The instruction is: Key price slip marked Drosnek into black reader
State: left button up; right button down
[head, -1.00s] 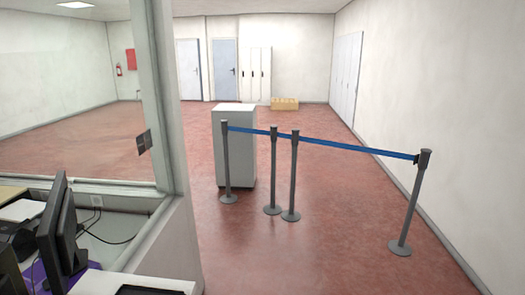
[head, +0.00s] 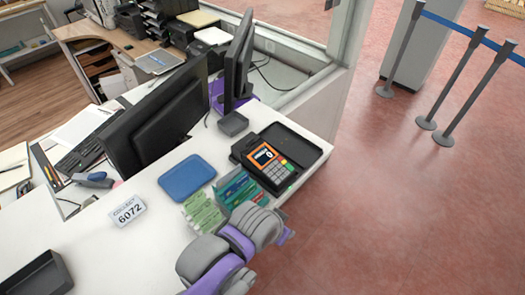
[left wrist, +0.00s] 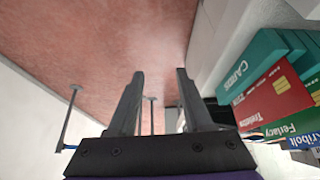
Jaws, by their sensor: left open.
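The black reader (head: 268,164), with an orange-edged screen and coloured keys, sits near the counter's right end. No slip marked Drosnek is readable. Purple and grey links of my arm reach over the counter's front edge, below the reader; its fingertips cannot be made out in the head view. In the left wrist view my left gripper (left wrist: 158,75) is open and empty, its fingers apart over the red floor. My right gripper is not in view.
A card rack (head: 238,188) and pale green slips (head: 203,212) stand before the reader. A blue tray (head: 187,178), a "COLLECT 6072" sign (head: 127,210), a black tray (head: 35,275) and monitors (head: 158,115) share the white counter. Its front-left stretch is fairly clear.

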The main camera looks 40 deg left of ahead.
pick_arm(q)
jog(key=shift+c, duration=0.2)
grip_shut()
dwell(1.6)
